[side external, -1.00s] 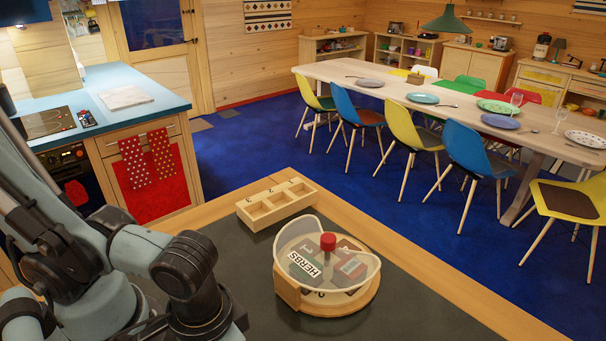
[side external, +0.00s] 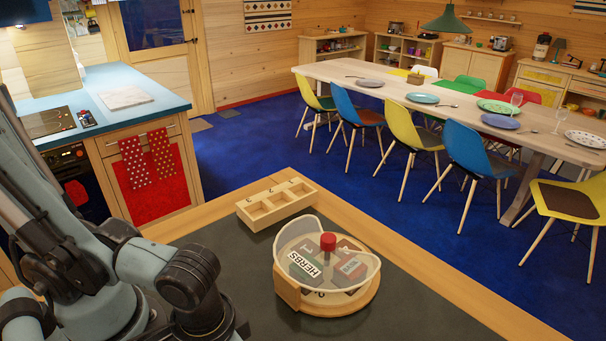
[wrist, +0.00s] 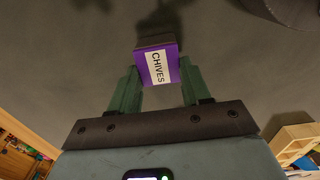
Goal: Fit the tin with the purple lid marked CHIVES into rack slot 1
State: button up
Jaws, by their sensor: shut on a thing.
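The tin with the purple lid (wrist: 143,66) marked CHIVES is between the green fingers of my gripper (wrist: 159,84) in the wrist view. The fingers are shut on its sides, and its lid with the white label faces the camera. The wooden rack (side external: 254,220) lies on the dark worktop in the side view, with three open slots that look empty. The digits on it are too small to read surely. The rack also shows at the lower right of the wrist view (wrist: 291,140). My gripper and the tin are not visible in the side view.
A round wooden carousel (side external: 340,308) with a clear guard, a red knob (side external: 328,241) and labelled tins inside, one sign reading HERBS, stands right of the rack. Dark worktop (side external: 420,312) is clear to its right. A wooden edge (side external: 440,278) borders the worktop.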

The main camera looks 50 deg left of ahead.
jog(key=shift+c, duration=0.8)
jog(key=shift+r, duration=0.2)
